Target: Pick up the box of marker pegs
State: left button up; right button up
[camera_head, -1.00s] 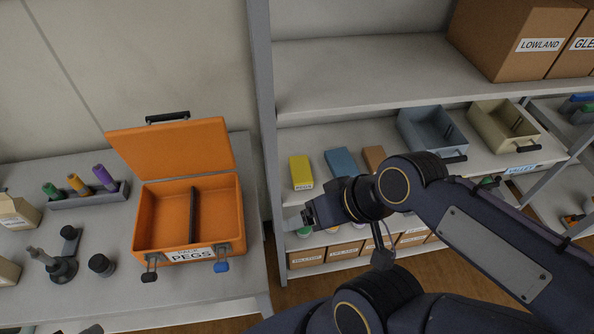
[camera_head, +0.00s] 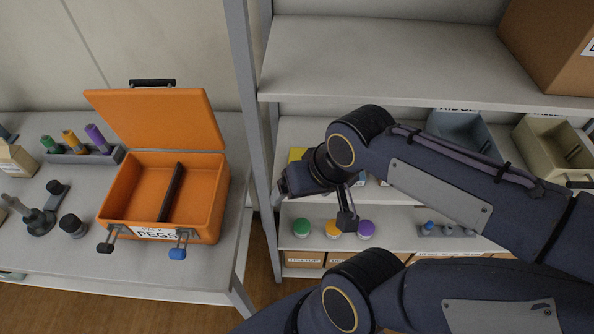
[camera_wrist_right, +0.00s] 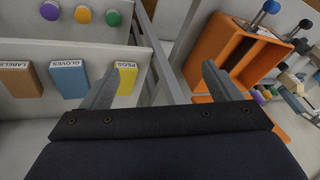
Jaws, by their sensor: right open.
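The box of marker pegs is a small yellow box (camera_wrist_right: 126,77) labelled PEGS, on the shelf in the right wrist view. In the head view only a yellow corner of it (camera_head: 297,154) shows behind my right arm. My right gripper (camera_wrist_right: 158,78) is open and empty. In the wrist view the yellow box appears just inside its left finger and partly overlapped by it; the depth between them is unclear. In the head view the right gripper (camera_head: 283,184) is at the shelf's left end, near the upright. My left gripper is not in view.
A blue GLOVES box (camera_wrist_right: 68,80) and a brown LABELS box (camera_wrist_right: 20,82) stand beside the yellow box. A grey shelf upright (camera_head: 250,100) is close to the gripper. An open orange case (camera_head: 215,205) labelled PEGS sits on the left bench.

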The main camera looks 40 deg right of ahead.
jog(key=w+d+f+m+g+h+b, duration=0.15)
jog(key=w+f+b, duration=0.25)
jog(key=f+b, duration=0.4)
jog(key=w+d+f+m+t+h+b, duration=0.1)
jog(key=w+d+f+m+h+b, duration=0.25)
jog(key=f+b, duration=0.35)
jog(key=shift+n+g+y, duration=0.25)
jog(key=shift+n+y, duration=0.05)
jog(key=shift+y, duration=0.1)
jog(key=w+d, duration=0.2)
jog(key=w, duration=0.1)
jog(key=w+d, duration=0.2)
jog(key=w, duration=0.1)
jog(key=w+d, duration=0.3)
jog(key=shift+w+f+p, duration=0.2)
jog(key=shift+w+p, duration=0.05)
jog(key=shift+p, duration=0.05)
jog(key=x, duration=0.5)
jog(key=shift+w+d+b, duration=0.15)
jog(key=shift+d+b, duration=0.05)
jog(key=shift+b, duration=0.15)
jog(key=shift+c, duration=0.3)
jog(key=c, duration=1.1)
jog(key=shift+r, duration=0.1)
